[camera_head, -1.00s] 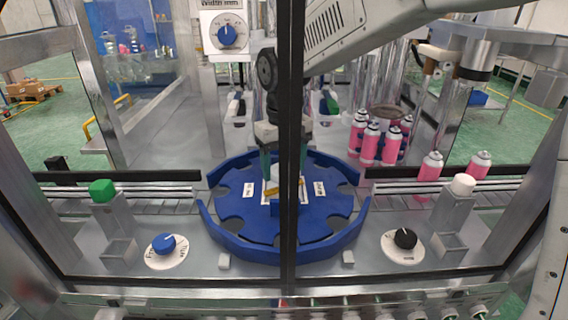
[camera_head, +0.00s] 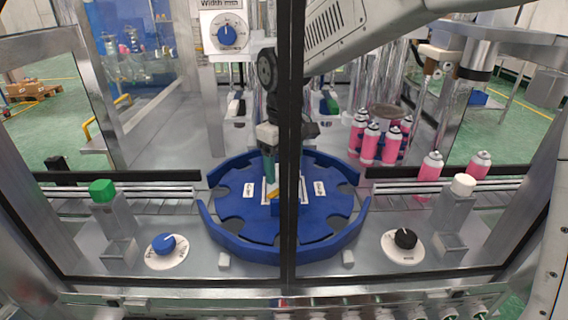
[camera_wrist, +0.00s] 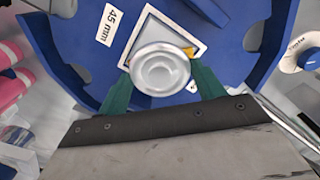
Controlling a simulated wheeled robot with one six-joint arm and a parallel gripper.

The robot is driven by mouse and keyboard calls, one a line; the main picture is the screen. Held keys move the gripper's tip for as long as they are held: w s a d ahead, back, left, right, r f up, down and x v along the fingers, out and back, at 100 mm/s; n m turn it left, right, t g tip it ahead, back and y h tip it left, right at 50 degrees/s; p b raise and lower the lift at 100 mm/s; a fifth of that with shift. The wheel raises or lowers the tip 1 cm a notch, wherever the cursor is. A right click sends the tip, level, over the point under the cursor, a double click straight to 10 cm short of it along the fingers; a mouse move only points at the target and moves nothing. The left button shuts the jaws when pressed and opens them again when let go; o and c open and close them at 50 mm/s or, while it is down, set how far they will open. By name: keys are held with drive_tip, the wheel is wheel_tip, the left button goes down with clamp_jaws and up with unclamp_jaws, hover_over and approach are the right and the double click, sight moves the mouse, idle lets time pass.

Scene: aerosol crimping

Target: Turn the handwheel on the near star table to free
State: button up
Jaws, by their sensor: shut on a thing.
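The near star table (camera_head: 235,200) is a blue notched disc in the middle of the head view. A white square outline and a "45 mm" label (camera_wrist: 110,24) lie beyond.
The dark upright frame bar (camera_head: 290,120) crosses the front view. A blue knob (camera_head: 163,244) and a black knob (camera_head: 405,238) sit left and right on the front deck. Pink cans (camera_head: 370,145) stand at the right. A curved blue guide (camera_head: 240,249) borders the table's front.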

sight(284, 169)
drive_tip(key=o, duration=1)
drive_tip(key=shift+c, duration=0.2)
drive_tip(key=shift+r, duration=3.9)
